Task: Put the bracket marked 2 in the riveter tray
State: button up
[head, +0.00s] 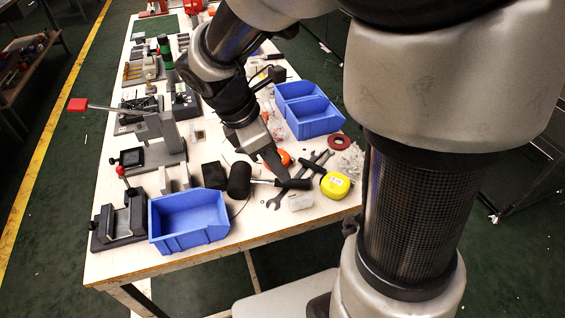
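I cannot make out a bracket with a readable 2 in the head view. Small grey upright pieces (174,181) stand behind the front blue tray (214,233), but I cannot tell what they are. This open-topped tray looks empty, at the table's near edge. No label shows which tray belongs to the riveter. A lever press with a red handle (77,104) stands at the left, behind that tray. My gripper (283,172) points down over the tools right of the table's middle. Its fingertips are small and dark, and I cannot tell whether they are apart.
Two blue bins (310,126) stand at the back right. A black mallet (239,180), wrenches (276,197), a yellow tape measure (335,185) and a red ring (339,142) crowd the right side. A red-knobbed clamp device (122,218) stands left of the front tray.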

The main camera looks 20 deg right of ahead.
jog(key=b, duration=0.4)
send_over(300, 199)
jog(key=a, duration=0.2)
jog(key=f, duration=1)
jog(key=shift+s+f, duration=0.2)
jog(key=shift+f, duration=0.1)
jog(key=b+x, duration=0.1)
jog(key=x, duration=0.1)
jog(key=b+x, duration=0.1)
jog(key=x, duration=0.2)
jog(key=shift+w+a+f, duration=0.1)
jog(key=shift+w+f, duration=0.05)
jog(key=shift+w, duration=0.1)
grip_shut()
